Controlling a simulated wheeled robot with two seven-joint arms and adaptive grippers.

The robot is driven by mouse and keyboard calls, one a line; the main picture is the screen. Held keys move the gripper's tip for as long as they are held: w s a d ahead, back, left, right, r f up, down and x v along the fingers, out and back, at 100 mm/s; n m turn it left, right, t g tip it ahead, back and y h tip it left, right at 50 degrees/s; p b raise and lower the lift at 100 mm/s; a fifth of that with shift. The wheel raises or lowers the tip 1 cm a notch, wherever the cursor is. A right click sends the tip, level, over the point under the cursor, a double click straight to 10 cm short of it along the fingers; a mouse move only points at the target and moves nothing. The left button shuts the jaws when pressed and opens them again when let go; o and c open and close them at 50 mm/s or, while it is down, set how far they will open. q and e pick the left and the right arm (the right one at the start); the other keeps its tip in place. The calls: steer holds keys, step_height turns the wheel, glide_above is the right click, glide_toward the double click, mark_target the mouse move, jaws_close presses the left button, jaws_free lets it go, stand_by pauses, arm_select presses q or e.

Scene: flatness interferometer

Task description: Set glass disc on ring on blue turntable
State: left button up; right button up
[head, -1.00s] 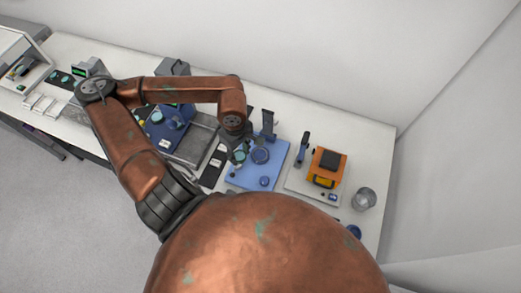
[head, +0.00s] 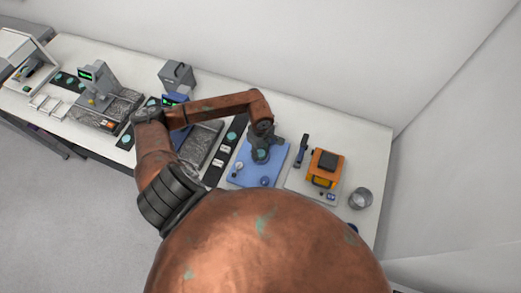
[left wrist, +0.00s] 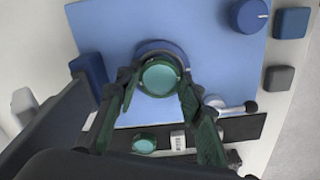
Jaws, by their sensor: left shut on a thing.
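My left gripper (left wrist: 158,84) is shut on a teal glass disc (left wrist: 160,78), with a green finger on either side of it. In the head view, the left gripper (head: 262,149) is over the blue base plate (head: 247,176). In the left wrist view, the dark blue round turntable (left wrist: 160,45) shows behind the disc, mostly covered by it. My right gripper is not in view.
A second teal disc (left wrist: 145,143) lies on a black strip (left wrist: 245,127). The plate carries a blue knob (left wrist: 248,15) and a blue upright block (left wrist: 88,70). An orange device (head: 325,167) and a metal cup (head: 360,198) stand to the right.

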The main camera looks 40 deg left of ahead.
mark_target(261, 153)
arm_select(q)
steer(key=shift+f, duration=0.1)
steer(key=shift+f, duration=0.15)
steer(key=o, duration=1.2)
steer(key=shift+r, duration=0.45)
steer(key=shift+r+b, duration=1.45)
steer(key=shift+r, duration=4.3)
